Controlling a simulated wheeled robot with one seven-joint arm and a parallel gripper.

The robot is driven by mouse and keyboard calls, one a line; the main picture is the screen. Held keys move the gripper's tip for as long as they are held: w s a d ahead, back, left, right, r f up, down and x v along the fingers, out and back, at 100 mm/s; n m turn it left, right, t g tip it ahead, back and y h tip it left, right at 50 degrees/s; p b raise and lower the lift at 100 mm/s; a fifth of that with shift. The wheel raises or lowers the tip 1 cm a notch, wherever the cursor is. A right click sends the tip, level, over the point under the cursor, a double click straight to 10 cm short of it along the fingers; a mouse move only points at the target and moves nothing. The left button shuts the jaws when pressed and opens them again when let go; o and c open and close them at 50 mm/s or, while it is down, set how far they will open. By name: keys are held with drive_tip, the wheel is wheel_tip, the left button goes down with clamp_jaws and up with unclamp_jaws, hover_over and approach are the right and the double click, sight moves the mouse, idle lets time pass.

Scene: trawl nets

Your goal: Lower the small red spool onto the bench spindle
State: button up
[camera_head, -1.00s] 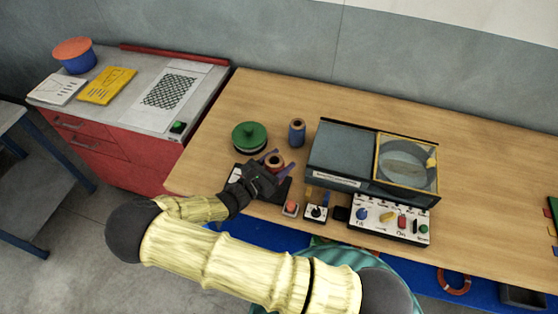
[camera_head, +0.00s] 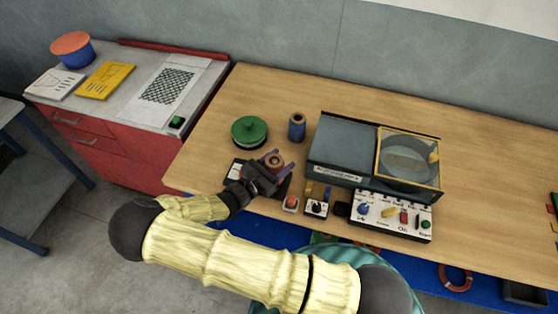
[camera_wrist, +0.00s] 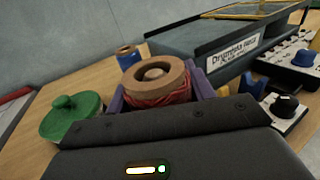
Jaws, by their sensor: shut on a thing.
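The small red spool (camera_wrist: 160,92) has wooden flanges with a hole in the top one and red thread between them. It stands about upright between the purple fingers of my gripper (camera_wrist: 160,98), which is shut on it. I cannot tell whether the spool touches anything underneath.
A green lidded round thing (camera_head: 249,130) is behind left of the spool, and a blue spool (camera_head: 297,126) stands behind right. A grey machine (camera_head: 345,150) is to the right.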

drive_tip(key=shift+f, duration=0.3)
drive_tip(key=shift+f+b, duration=0.3)
drive_tip(key=o, duration=1.1)
drive_tip(key=shift+a, duration=0.1)
